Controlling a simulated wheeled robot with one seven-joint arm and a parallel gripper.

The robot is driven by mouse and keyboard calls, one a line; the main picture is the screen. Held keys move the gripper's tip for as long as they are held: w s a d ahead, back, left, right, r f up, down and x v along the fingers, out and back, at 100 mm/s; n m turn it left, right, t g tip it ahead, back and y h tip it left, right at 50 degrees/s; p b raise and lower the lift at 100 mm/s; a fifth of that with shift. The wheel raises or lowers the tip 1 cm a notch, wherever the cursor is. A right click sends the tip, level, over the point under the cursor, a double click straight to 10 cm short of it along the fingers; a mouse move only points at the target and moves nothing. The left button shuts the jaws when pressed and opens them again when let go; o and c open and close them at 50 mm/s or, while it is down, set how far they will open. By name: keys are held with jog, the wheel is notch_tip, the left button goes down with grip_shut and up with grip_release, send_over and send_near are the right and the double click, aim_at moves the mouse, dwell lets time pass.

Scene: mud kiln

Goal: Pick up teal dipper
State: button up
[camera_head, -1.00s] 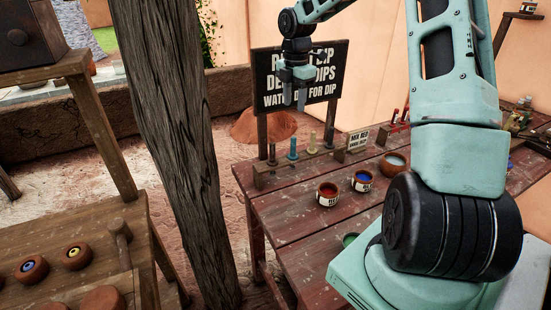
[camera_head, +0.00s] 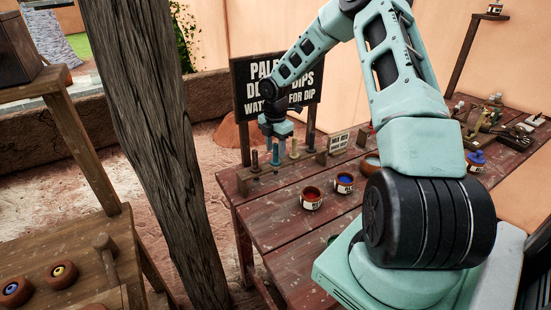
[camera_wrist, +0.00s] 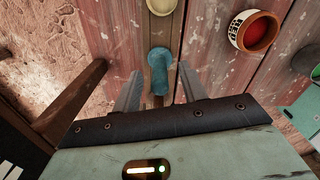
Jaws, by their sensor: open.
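The teal dipper (camera_head: 275,157) stands upright in a wooden rack (camera_head: 247,184) on the table, between a dark dipper (camera_head: 255,161) and a pale yellow dipper (camera_head: 294,150). My gripper (camera_head: 277,144) is open, pointing down right above the teal dipper. In the wrist view the teal dipper (camera_wrist: 159,62) lies between my two fingers (camera_wrist: 160,73), with a gap on each side. The pale yellow dipper (camera_wrist: 161,5) shows just beyond it. How far down the fingers reach along the dipper is hard to tell.
A red-filled bowl (camera_head: 311,198) and a blue-filled bowl (camera_head: 344,183) stand on the table (camera_head: 275,210) to the right of the rack. A black sign (camera_head: 247,85) stands behind the rack. A thick wooden post (camera_head: 150,130) rises at left.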

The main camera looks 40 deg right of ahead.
aim_at(276, 161)
jog(key=shift+f, duration=1.5)
grip_shut()
notch_tip(276, 161, up, 9)
jog(key=shift+d+f+b, duration=0.1)
jog(key=shift+b, duration=0.45)
jog(key=shift+r, duration=0.65)
jog(key=shift+r+p, duration=0.1)
jog(key=shift+p, duration=0.35)
